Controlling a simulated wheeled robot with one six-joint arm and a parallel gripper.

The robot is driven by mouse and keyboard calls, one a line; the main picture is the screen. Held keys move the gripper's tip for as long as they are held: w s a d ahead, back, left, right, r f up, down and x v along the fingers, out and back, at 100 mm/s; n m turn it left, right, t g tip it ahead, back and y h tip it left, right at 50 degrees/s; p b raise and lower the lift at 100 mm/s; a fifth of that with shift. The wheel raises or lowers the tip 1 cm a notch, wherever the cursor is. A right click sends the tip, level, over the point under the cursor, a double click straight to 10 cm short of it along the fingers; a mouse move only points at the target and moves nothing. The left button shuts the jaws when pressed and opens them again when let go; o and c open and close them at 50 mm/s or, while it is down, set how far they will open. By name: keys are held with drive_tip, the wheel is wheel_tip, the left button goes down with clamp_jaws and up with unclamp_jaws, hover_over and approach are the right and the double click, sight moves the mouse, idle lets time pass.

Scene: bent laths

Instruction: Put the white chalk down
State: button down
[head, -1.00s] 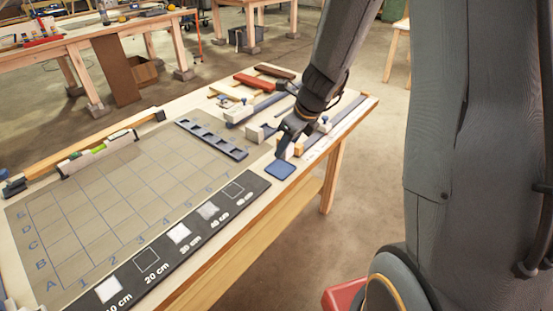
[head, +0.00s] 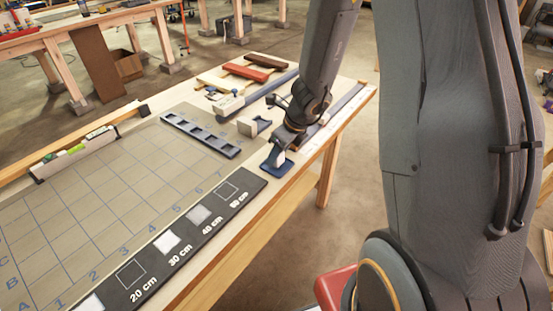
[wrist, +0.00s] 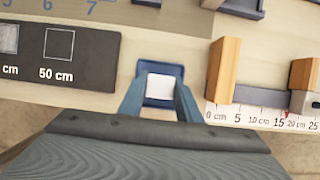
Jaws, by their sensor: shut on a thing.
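The white chalk (wrist: 160,87) shows in the wrist view as a pale square block between the two blue fingers of my gripper (wrist: 160,98). My gripper is shut on it. The small blue square tray (wrist: 147,70) lies directly beneath and around the chalk in that view. In the head view my gripper (head: 276,160) points down at the blue tray (head: 268,171) near the table's front edge and covers part of it. I cannot tell whether the chalk touches the tray.
A dark strip with length labels (head: 190,235) runs along the front edge beside a gridded mat (head: 110,190). A slotted grey rack (head: 200,135) lies behind.

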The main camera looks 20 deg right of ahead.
drive_tip(key=shift+f, duration=0.25)
drive_tip(key=shift+f, duration=0.1)
drive_tip(key=c, duration=1.6)
unclamp_jaws()
drive_tip(key=shift+o, duration=0.2)
drive_tip(key=p+v, duration=0.3)
drive_tip(key=v, duration=0.9)
drive_tip(key=s+a+r+n+g+h, duration=0.1)
drive_tip(key=s+n, duration=0.5)
drive_tip(key=n, duration=0.8)
drive_tip(key=s+a+r+n+g+h, duration=0.1)
drive_tip(key=s+n, duration=0.6)
drive_tip(key=n, duration=0.7)
drive_tip(key=shift+s+a+r+n+h, duration=0.2)
drive_tip(key=shift+a+r+n+h, duration=0.25)
drive_tip(key=shift+r, duration=0.35)
